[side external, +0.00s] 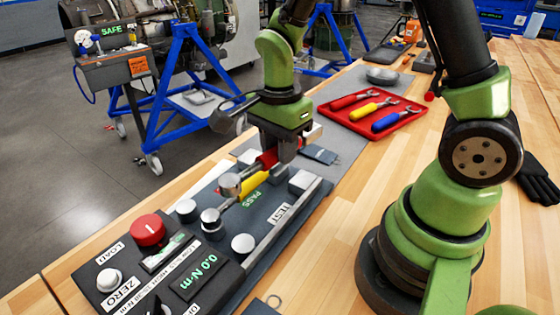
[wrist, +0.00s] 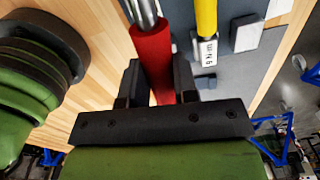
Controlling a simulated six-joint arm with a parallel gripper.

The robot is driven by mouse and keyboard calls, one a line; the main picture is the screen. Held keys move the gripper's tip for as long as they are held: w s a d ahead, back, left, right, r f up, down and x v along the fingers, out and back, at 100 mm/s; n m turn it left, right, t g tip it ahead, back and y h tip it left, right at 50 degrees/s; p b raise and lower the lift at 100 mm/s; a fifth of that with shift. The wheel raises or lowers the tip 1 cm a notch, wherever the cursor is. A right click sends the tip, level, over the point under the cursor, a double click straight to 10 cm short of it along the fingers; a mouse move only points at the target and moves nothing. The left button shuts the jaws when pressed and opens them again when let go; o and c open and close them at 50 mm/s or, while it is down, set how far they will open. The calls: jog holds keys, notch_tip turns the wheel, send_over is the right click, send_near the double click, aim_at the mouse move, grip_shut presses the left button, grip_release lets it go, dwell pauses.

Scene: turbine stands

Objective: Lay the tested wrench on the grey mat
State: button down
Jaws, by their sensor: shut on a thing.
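My gripper (side external: 278,160) is shut on the handle of a red wrench (side external: 266,158), above the test bench (side external: 262,215). In the wrist view the red handle (wrist: 151,55) lies between the jaws, with its metal shaft running off the top edge. The wrench's metal head (side external: 230,184) is over the bench. A yellow wrench (side external: 254,184) is just below and beside it, its head towards a metal post; its handle (wrist: 206,17) also shows in the wrist view. The bench reads PASS and 0.0 N·m. The grey mat (side external: 346,146) lies behind the bench.
A red tray (side external: 400,124) on the mat holds red, yellow and blue wrenches. A round metal dish (side external: 382,75) is beyond it. A small dark flat item (side external: 320,154) lies near my gripper. Posts and a red knob (side external: 148,231) stand up from the bench. A black glove (side external: 537,180) lies at right.

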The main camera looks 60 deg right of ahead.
jog(key=w+d+m, duration=0.4)
jog(key=d+m, duration=0.5)
jog(key=m, duration=0.7)
send_over(301, 165)
jog(key=shift+m, duration=0.3)
jog(key=shift+w+d+f, duration=0.1)
jog(key=shift+w+f, duration=0.05)
jog(key=shift+f, duration=6.8)
jog(key=c, duration=0.8)
grip_release()
jog(key=shift+o, duration=0.2)
